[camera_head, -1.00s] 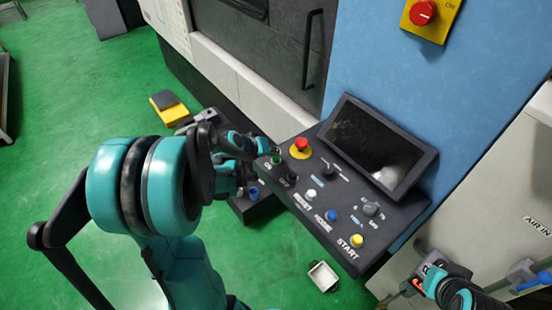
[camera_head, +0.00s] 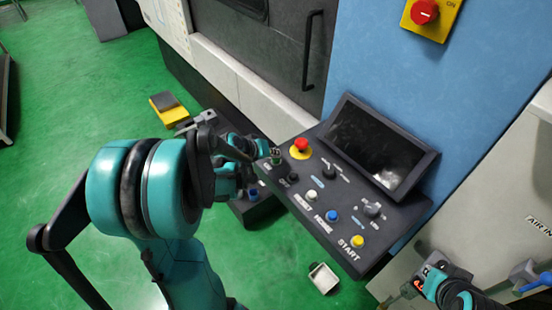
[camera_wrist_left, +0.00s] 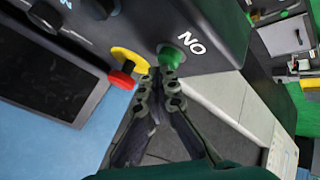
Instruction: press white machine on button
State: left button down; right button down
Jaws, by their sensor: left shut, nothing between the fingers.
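The dark control panel (camera_head: 318,215) of the machine carries a green ON button (camera_head: 276,162) at its upper left corner. My left gripper (camera_head: 268,153) is shut and empty, with its tips right at the green button. In the left wrist view the green button (camera_wrist_left: 172,56) stands beside the printed ON label, and the closed fingertips (camera_wrist_left: 166,76) lie just in front of it. I cannot tell whether they touch or whether the button is pushed in. My right gripper (camera_head: 425,280) is at the lower right, its fingers unclear.
A red emergency knob on a yellow base (camera_head: 301,146) sits close to the green button. The black OFF button (camera_head: 289,180) and white, blue and yellow buttons follow along the panel. A tilted screen (camera_head: 375,145) rises behind. A small white tray (camera_head: 323,278) lies on the green floor.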

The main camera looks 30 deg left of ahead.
aim_at(274, 160)
dwell(0.4)
pick_arm(q)
jog(key=shift+r+p, duration=0.6)
jog(key=shift+r, duration=0.15)
jog(key=shift+r, duration=0.15)
notch_tip(274, 160, up, 5)
jog(key=p, duration=0.4)
dwell(0.6)
